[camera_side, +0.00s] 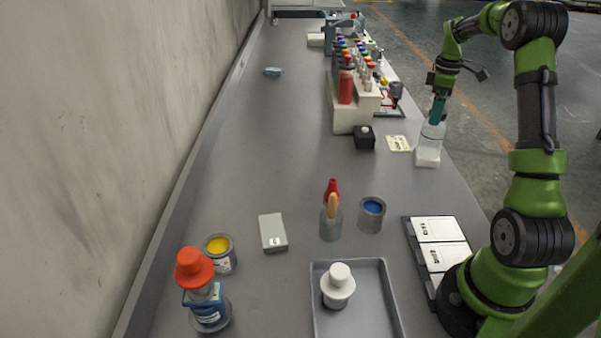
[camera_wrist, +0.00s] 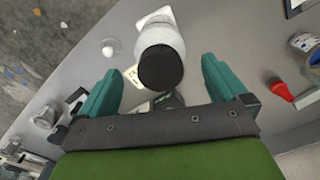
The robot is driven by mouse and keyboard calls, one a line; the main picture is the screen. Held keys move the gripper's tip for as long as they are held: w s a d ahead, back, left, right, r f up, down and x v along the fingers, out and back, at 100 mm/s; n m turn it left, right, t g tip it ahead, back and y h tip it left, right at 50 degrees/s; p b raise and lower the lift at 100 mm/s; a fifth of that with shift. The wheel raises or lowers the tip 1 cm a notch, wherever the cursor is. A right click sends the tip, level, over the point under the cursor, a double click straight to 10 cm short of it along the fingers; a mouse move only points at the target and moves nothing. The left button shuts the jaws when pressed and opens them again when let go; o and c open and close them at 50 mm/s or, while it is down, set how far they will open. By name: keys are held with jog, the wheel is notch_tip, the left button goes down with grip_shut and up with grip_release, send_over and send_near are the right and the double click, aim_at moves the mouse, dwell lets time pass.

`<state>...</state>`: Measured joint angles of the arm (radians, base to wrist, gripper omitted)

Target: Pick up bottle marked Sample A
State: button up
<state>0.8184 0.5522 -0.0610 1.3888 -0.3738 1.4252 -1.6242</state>
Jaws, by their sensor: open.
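A clear bottle with whitish contents (camera_side: 429,150) stands at the right edge of the bench in the side view. In the wrist view, the pale bottle (camera_wrist: 161,36) shows a black cap towards me. I cannot read a Sample A mark on it. My gripper (camera_side: 438,109) is right at the top of this bottle in the side view, its teal fingers pointing down. In the wrist view my gripper (camera_wrist: 160,68) is open, with a finger on each side of the cap and visible gaps. An orange-capped bottle with a blue label (camera_side: 207,312) stands at the front left.
A grey tray (camera_side: 376,315) holds a white-capped container (camera_side: 338,290). A black box (camera_side: 364,138) and a pale card (camera_side: 399,143) lie left of the bottle. A white rack (camera_side: 350,118) with several colourful items stands behind. The bench's left middle is mostly clear.

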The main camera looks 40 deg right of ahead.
aim_at(432, 138)
notch_tip(432, 138, down, 6)
jog(key=shift+s, duration=0.15)
dwell(0.3)
jog(key=shift+c, duration=0.4)
jog(key=c, duration=1.3)
jog(key=shift+o, duration=0.2)
jog(key=shift+r, duration=0.15)
